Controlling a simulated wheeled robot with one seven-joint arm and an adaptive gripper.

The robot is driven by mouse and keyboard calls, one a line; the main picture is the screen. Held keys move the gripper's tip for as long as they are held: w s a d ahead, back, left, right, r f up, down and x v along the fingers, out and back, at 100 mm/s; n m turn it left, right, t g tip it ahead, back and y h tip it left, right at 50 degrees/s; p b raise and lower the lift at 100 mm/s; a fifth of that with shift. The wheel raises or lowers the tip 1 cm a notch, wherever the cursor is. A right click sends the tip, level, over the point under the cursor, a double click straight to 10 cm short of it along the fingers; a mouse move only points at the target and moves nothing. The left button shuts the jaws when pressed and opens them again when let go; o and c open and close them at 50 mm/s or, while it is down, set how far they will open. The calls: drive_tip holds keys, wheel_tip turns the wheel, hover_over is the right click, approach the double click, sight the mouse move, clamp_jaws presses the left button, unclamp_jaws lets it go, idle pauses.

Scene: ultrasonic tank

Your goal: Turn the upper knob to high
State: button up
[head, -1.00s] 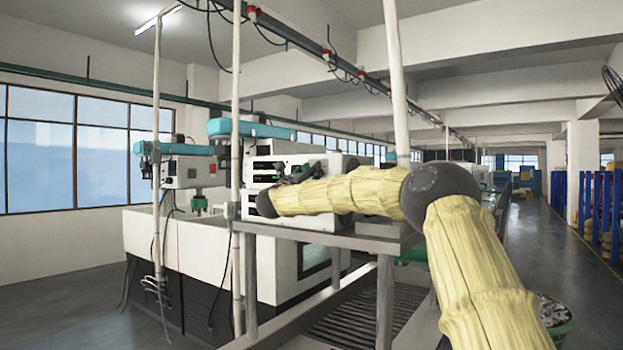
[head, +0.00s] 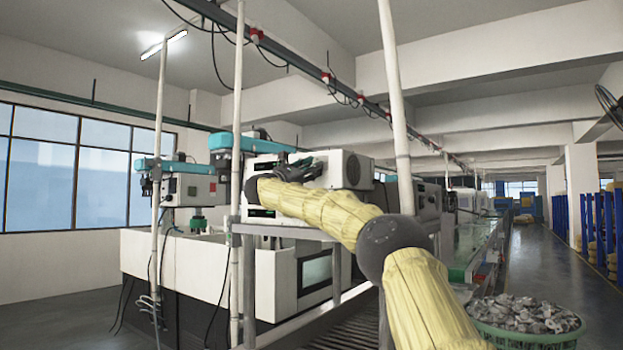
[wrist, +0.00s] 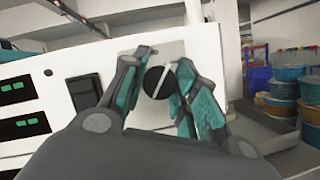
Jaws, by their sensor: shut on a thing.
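A round black knob (wrist: 158,83) with a white line across it sits on a light plate on the white front panel (wrist: 205,45) in the wrist view. The line runs nearly upright, its top leaning a little right. My gripper (wrist: 166,75) has its teal-padded fingers on either side of the knob, shut on it. Part of the panel below is hidden by my gripper. In the head view my gripper (head: 300,172) is dark and small against the white control box (head: 345,168); the knob cannot be made out there.
A black switch (wrist: 85,92) and green-lit displays (wrist: 20,126) are left of the knob. Blue drums (wrist: 286,85) stand beyond the panel at right. In the head view, a white pole (head: 236,130) stands near the box and a basket of metal scraps (head: 525,318) at lower right.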

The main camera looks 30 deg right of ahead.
drive_tip(key=m+g, duration=0.1)
drive_tip(key=m, duration=0.2)
drive_tip(key=shift+f+m+g, duration=0.1)
drive_tip(key=shift+m+g, duration=0.2)
drive_tip(key=shift+m+g+y, duration=0.3)
drive_tip(key=shift+m+g, duration=0.5)
drive_tip(key=shift+m, duration=0.6)
drive_tip(key=o, duration=1)
drive_tip(key=v, duration=1.2)
